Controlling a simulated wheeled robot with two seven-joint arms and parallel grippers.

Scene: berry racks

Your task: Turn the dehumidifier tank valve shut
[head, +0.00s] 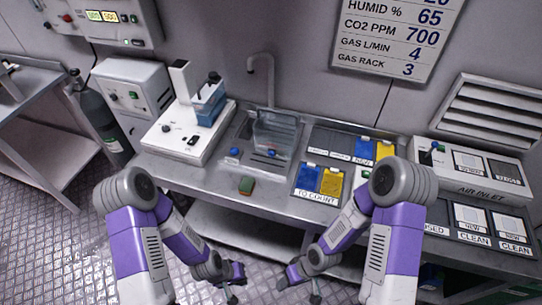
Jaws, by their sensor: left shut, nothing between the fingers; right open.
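A clear tank (276,132) stands in the sink basin below the tap. A small blue part (271,153) shows low at its front; it may be the valve, but its turn position is too small to tell. My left gripper (234,283) is low in front of the bench, shut and empty. My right gripper (300,282) is beside it to the right, open and empty. Both are apart from the tank and below the counter edge.
The tap (268,62) arches behind the tank. A white device (186,135) stands left; blue and yellow cards (331,181) lie right. A gas cylinder (100,120) stands at far left.

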